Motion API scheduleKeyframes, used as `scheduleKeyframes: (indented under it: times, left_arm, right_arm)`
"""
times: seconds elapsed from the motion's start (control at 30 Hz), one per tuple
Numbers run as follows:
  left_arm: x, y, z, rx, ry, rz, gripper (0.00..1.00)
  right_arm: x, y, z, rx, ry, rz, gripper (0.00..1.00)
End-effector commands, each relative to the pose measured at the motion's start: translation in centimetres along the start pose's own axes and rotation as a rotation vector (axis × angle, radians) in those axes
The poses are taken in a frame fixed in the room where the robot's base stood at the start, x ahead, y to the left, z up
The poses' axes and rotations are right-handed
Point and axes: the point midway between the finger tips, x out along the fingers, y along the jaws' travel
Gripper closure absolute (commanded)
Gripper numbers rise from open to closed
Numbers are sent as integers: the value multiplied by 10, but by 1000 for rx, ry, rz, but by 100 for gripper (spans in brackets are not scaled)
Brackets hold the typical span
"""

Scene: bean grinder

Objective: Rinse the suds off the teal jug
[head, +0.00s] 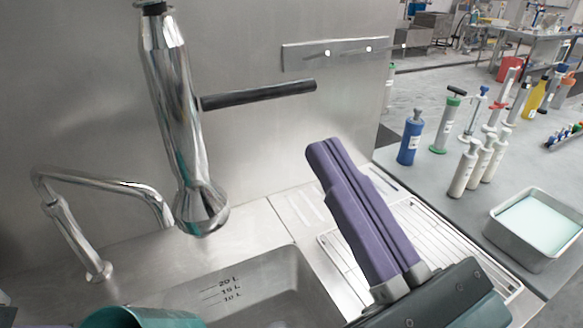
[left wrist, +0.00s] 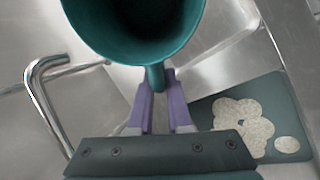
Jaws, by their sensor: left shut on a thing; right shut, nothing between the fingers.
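The teal jug (head: 142,318) shows only its upper part at the bottom left of the head view, by the sink (head: 262,286). In the left wrist view I look into the open mouth of the jug (left wrist: 135,45); no suds can be made out on it. My left gripper (left wrist: 158,88) is shut on the jug's handle. My right gripper (head: 322,146) is shut and empty, its purple fingers raised over the drying rack. A steel spray head (head: 200,205) hangs above the sink, with a black lever (head: 258,95) to its right, apart from my right fingertips.
A bent steel spout (head: 100,183) stands left of the spray head. A wire rack (head: 440,240) lies right of the sink. Bottles (head: 410,138) and a tray of pale liquid (head: 538,222) stand farther right. A dark green board (left wrist: 250,115) bears pale speckled patches.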

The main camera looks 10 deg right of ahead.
Motion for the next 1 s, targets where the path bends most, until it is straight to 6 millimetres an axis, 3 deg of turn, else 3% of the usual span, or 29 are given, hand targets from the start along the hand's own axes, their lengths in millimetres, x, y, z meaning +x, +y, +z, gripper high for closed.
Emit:
scheduleKeyframes:
  times: [0.03,0.5,1.0]
  left_arm:
    - [-10,1,0,-1,0,-2,100]
    - [-47,-15,-4,-1,1,-1,100]
    - [-47,-18,-5,1,1,1,100]
  right_arm:
    - [5,0,12,0,0,0,100]
    - [26,-2,55,0,0,0,100]
    - [26,-2,57,0,0,0,100]
